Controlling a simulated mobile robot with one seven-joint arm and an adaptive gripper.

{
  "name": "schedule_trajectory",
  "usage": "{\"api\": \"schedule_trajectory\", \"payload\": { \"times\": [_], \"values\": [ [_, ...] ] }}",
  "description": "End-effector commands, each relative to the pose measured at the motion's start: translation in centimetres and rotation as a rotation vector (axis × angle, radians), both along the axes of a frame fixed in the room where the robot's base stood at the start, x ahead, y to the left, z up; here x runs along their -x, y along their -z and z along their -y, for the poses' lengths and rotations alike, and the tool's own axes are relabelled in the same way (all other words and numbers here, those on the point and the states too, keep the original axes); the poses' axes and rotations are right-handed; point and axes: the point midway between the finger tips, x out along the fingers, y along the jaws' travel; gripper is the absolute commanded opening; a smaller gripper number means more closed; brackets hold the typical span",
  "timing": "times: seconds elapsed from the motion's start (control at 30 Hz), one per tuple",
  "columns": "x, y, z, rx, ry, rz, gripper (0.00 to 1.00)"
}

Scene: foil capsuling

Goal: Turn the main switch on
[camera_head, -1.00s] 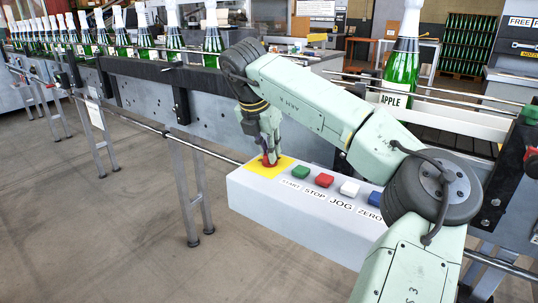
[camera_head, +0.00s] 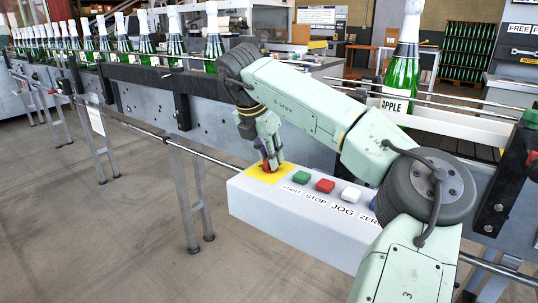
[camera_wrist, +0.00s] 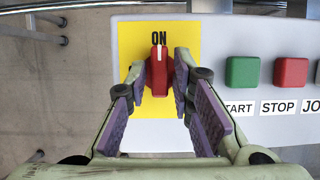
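The main switch is a red knob (camera_wrist: 160,76) on a yellow plate (camera_wrist: 130,45) with the label ON above it. Its white mark points up to ON in the wrist view. In the head view the red knob (camera_head: 267,167) is at the left end of the grey control box and partly hidden by my gripper (camera_head: 268,155). In the wrist view my gripper (camera_wrist: 160,72) has its fingers spread, one on each side of the knob. A gap shows on both sides, so the fingers do not appear to grip it.
Green START (camera_head: 301,178), red STOP (camera_head: 325,186) and white JOG (camera_head: 351,194) buttons sit on the box right of the switch. A conveyor (camera_head: 140,88) carrying foil-topped bottles runs behind. Open floor (camera_head: 110,230) lies at the left.

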Motion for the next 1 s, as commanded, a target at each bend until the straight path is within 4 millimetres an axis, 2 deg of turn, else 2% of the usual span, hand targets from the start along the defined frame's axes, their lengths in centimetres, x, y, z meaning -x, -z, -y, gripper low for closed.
{"api": "schedule_trajectory", "payload": {
  "times": [0.13,0.47,0.63,1.0],
  "values": [
    [0.0,0.0,0.0,0.0,0.0,0.001,0.33],
    [0.0,-0.3,-0.1,0.001,-0.001,0.002,0.33],
    [0.7,-2.5,-0.6,0.002,-0.001,0.005,0.33],
    [3.0,-9.3,-2.4,-0.001,-0.002,0.002,0.33]
  ]
}}
